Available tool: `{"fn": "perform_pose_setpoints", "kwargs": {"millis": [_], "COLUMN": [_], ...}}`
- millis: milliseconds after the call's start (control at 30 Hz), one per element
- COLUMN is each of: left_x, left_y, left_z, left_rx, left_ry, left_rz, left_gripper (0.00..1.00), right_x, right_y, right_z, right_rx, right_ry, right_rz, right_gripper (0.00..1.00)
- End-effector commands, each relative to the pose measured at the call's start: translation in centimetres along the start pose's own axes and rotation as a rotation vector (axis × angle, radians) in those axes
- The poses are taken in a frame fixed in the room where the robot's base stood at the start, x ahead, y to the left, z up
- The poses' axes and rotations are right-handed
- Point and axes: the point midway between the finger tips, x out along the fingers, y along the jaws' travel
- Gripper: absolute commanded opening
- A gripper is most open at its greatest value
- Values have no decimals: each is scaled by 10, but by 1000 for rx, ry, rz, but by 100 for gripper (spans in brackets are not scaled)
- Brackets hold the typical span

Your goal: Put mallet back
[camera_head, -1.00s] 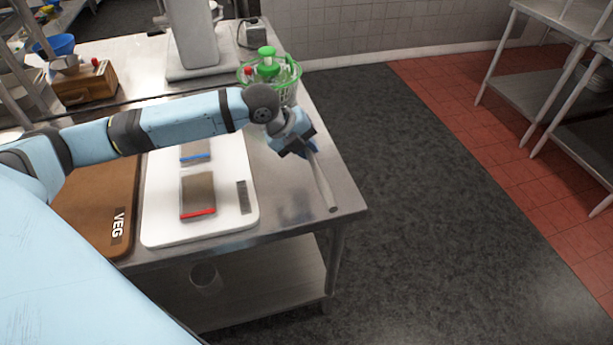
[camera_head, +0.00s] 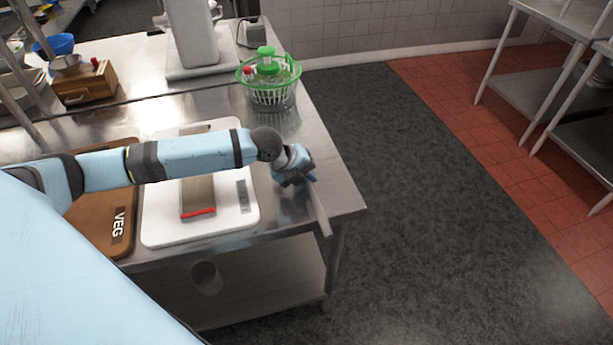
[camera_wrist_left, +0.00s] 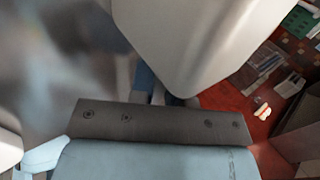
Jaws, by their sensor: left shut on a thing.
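My left gripper (camera_head: 298,178) is over the right end of the steel table, right of the white cutting board. It is shut on the mallet (camera_head: 319,212), whose grey, straight handle-like part sticks out of the jaws toward the lower right, over the table's front right corner. The rest of the mallet is hidden by the gripper in the head view. In the left wrist view a large, pale, smooth shape fills the upper middle, close to the camera; I cannot tell which part it is. My right gripper is not in view.
The steel table (camera_head: 345,192) carries a white board (camera_head: 160,232) with a red-ended block (camera_head: 198,198), a brown board (camera_head: 108,240) marked VEG, and a green basket (camera_head: 272,92) at the back right. The dark floor on the right is clear.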

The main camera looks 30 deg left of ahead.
Motion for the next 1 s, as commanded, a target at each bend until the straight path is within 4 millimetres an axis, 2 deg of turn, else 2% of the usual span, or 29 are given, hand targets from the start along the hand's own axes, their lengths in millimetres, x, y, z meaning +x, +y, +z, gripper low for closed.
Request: {"fn": "perform_pose_setpoints", "kwargs": {"millis": [67,100,200,567,667,1000], "left_x": [2,2,2,-3,-16,-87], "left_y": [1,2,1,0,0,0], "left_z": [0,0,0,1,1,1], "left_rx": [0,0,0,1,3,2], "left_ry": [-1,0,0,-1,-3,-4], "left_rz": [-1,0,0,0,0,1], "left_gripper": [0,19,42,42,42,42], "right_x": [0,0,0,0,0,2], "right_y": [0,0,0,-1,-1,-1], "right_z": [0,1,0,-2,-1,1], "right_rx": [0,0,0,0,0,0], "right_ry": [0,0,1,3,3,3], "right_rz": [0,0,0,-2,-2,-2], "right_gripper": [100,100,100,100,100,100]}}
